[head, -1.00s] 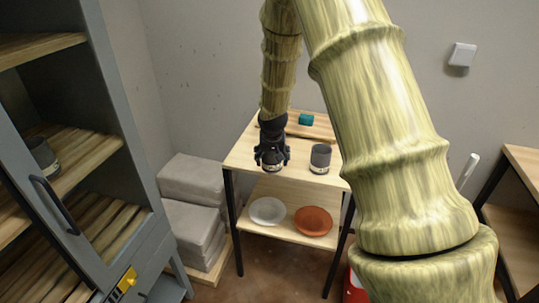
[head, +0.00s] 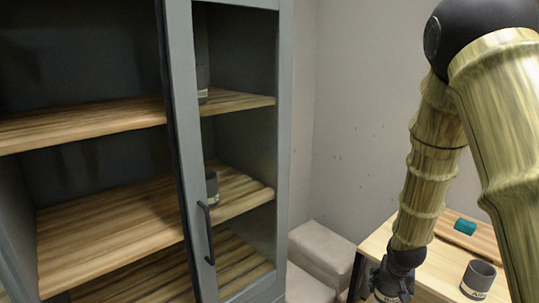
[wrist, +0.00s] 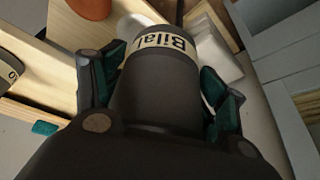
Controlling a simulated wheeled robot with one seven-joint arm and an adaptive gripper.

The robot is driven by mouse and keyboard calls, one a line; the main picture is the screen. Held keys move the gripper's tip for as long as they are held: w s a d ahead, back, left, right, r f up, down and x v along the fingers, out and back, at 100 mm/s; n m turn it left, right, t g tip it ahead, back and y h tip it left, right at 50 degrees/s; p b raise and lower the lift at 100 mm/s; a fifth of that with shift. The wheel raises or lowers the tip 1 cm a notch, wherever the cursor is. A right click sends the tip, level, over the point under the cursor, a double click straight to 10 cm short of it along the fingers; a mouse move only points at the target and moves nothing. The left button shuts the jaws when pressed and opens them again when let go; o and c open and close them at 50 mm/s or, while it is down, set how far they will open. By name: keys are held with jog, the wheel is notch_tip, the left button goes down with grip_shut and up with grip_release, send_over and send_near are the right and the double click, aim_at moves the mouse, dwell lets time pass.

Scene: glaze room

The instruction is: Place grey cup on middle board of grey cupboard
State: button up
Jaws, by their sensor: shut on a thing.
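My gripper (head: 393,279) is shut on a dark grey cup (wrist: 155,95) with a pale label reading "Bilal", at the small wooden table (head: 437,270); whether the cup touches the tabletop I cannot tell. The grey cupboard (head: 283,150) stands at the left in the head view. Its middle board (head: 105,220) is wooden, with a wide bare area on the left. Another dark grey cup (head: 211,187) stands on this board further right, partly behind an upright of the cupboard's front.
A second labelled grey cup (head: 478,279) stands on the table right of my gripper, near a teal block (head: 465,226). A dark item (head: 202,75) stands on the upper board (head: 90,122). A dark handle (head: 207,232) sits on the cupboard's front. Grey blocks (head: 325,250) lie between cupboard and table.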

jog(key=s+a+f+n, duration=0.2)
jog(key=a+f, duration=0.4)
jog(key=a, duration=0.4)
jog(key=shift+s+a+y, duration=0.15)
jog(key=shift+s+y, duration=0.25)
jog(key=shift+s, duration=0.2)
jog(key=s+a+f+n, duration=0.1)
jog(key=a, duration=0.1)
jog(key=s+a+f, duration=0.2)
jog(key=a, duration=0.1)
jog(key=s+a+f+n+y, duration=0.1)
jog(key=s+a+f, duration=0.1)
jog(key=a, duration=0.1)
jog(key=shift+a+n, duration=0.1)
jog(key=shift+n, duration=0.2)
jog(key=shift+w+a, duration=0.1)
jog(key=shift+a, duration=0.05)
